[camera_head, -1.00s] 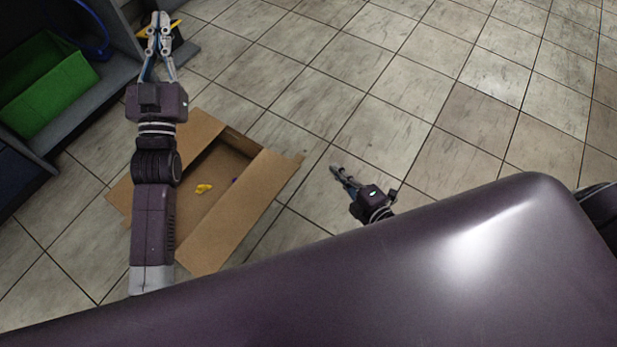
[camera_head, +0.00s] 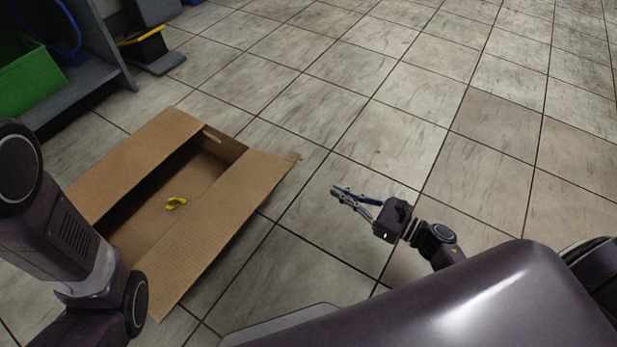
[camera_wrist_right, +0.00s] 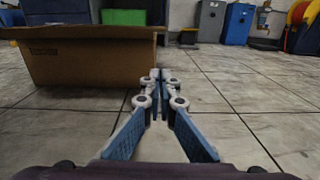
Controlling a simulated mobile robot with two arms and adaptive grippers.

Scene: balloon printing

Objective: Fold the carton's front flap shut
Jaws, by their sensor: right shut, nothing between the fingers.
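The open brown carton (camera_head: 182,188) stands on the floor at the left of the head view. One flap (camera_head: 225,225) is spread outward on its right side and another (camera_head: 138,155) on its upper left side. A yellow item (camera_head: 176,203) lies inside. My right gripper (camera_head: 337,191) is shut and empty, right of the carton and apart from it, pointing toward it. In the right wrist view, the shut fingertips (camera_wrist_right: 157,75) are near the right end of the carton's wall (camera_wrist_right: 90,62). My left arm covers the carton's lower left part; its gripper is out of view.
A dark shelf with a green bin (camera_head: 28,80) stands at the upper left, and a black container with a yellow rim (camera_head: 143,45) beside it. Grey and blue bins (camera_wrist_right: 237,24) stand far back in the right wrist view. The tiled floor (camera_head: 450,120) right of the carton is clear.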

